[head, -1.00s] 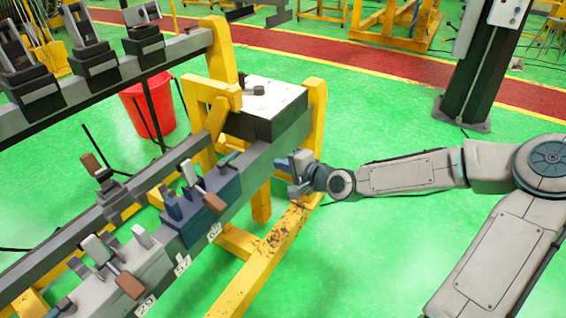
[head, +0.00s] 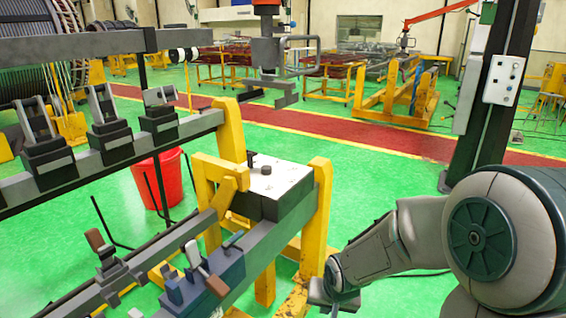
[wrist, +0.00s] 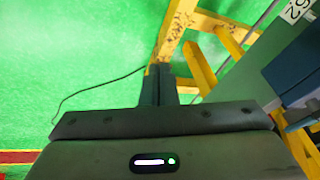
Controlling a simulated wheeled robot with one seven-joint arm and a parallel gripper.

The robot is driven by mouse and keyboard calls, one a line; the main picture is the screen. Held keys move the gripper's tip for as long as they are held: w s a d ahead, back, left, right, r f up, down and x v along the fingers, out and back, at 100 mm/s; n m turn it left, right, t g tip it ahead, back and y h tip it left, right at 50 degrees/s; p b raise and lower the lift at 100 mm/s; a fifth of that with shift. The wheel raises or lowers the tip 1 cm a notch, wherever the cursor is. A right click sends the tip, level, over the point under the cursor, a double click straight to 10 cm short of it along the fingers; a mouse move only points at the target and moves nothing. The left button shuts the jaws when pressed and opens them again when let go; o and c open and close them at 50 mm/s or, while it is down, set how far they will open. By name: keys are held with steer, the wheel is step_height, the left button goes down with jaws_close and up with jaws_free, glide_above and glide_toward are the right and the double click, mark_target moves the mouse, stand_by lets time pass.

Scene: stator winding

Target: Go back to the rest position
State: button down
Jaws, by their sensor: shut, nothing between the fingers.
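My gripper (head: 322,296) is low in the head view, right of the yellow frame leg, with my arm folded in from the right. In the wrist view my gripper (wrist: 157,75) points over the green floor, with its fingers together and nothing seen between them. The fingertips are close to the yellow frame (wrist: 172,42) in that picture; I cannot tell whether they touch it.
The yellow stand (head: 322,205) carries a grey beam with a white-topped block (head: 273,185). A blue clamp block (head: 215,275) with brown-handled levers sits on the beam. A red bucket (head: 160,186) stands behind. A dark column (head: 485,110) stands at right. Green floor (head: 385,180) is clear between.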

steer(key=s+d+r+n, duration=0.1)
steer(key=s+d+r, duration=0.1)
steer(key=s+r, duration=0.4)
steer(key=s+d+r+h, duration=0.1)
steer(key=s+d+r, duration=0.1)
steer(key=s+r, duration=0.5)
steer(key=shift+s+d+r+n+g, duration=0.15)
steer(key=shift+s+d+n+g, duration=0.25)
steer(key=shift+s, duration=0.5)
